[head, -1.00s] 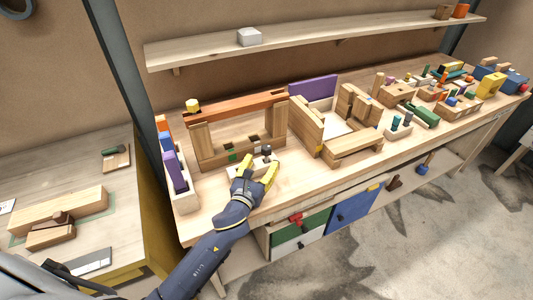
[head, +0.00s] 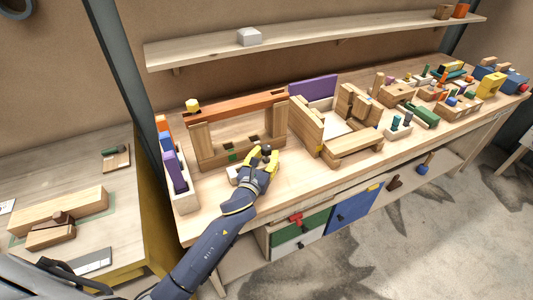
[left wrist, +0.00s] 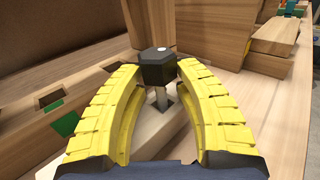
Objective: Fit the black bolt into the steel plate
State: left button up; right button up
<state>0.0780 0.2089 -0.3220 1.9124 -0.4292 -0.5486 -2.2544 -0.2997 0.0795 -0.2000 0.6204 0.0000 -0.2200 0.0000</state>
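The black bolt (left wrist: 157,68) stands upright with its six-sided head up. Its pale shank (left wrist: 160,97) goes down to a dark square opening in a pale block (left wrist: 150,132). My left gripper (head: 263,158) has its yellow fingers apart, one on each side of the bolt head at the fingertips. Whether they touch the head cannot be told. A flat grey plate (head: 92,262) lies on the left bench; I cannot tell whether it is the steel plate. My right gripper is not in view.
A wooden frame with an orange-brown top bar (head: 235,104) stands just behind the gripper. A rack with purple and blue pieces (head: 180,195) stands left. Wooden blocks (head: 352,146) stand right. The bench front near the gripper is clear.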

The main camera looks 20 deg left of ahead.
pick_arm(q)
grip_shut()
